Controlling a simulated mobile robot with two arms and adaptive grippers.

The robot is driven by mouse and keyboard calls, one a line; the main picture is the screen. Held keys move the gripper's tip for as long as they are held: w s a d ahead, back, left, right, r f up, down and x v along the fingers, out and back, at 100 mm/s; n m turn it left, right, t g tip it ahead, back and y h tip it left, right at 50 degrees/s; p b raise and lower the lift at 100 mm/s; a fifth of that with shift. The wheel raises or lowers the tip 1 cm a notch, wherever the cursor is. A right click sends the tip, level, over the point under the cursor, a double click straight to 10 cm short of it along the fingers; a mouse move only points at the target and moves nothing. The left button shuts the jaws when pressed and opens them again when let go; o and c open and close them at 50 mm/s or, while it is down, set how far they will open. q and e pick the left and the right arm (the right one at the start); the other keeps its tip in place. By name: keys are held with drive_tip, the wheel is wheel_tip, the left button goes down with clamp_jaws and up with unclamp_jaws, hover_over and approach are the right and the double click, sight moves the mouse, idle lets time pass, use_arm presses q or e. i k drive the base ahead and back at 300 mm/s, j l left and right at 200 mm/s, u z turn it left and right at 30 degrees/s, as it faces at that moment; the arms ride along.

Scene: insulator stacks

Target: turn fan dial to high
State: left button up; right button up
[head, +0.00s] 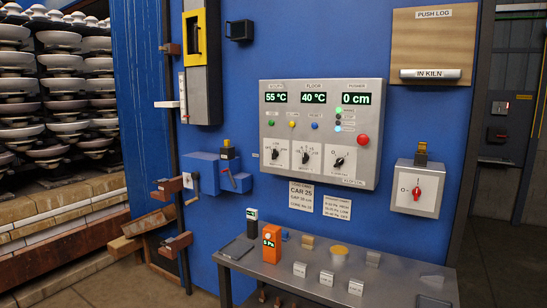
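A grey control panel (375,100) hangs on the blue wall. Its lower part carries three dials on white plates: a left dial (275,155), a middle dial (306,157) and a right dial (339,162). The dial labels are too small to read, so I cannot tell which is the fan dial or where its high mark lies. A separate grey box to the right carries a red rotary knob (416,191), its marks also mostly unreadable. Neither of my grippers shows in the head view.
The panel's displays (314,97) read 55 °C, 40 °C and 0 cm. A red button (363,139) sits beside the dials. A grey table (310,275) below holds an orange device (271,243) and small blocks. Stacked insulators (65,85) stand at left.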

sight(275, 153)
drive_tip(key=i+j, duration=1.1)
drive_tip(key=k+j+u, duration=0.05)
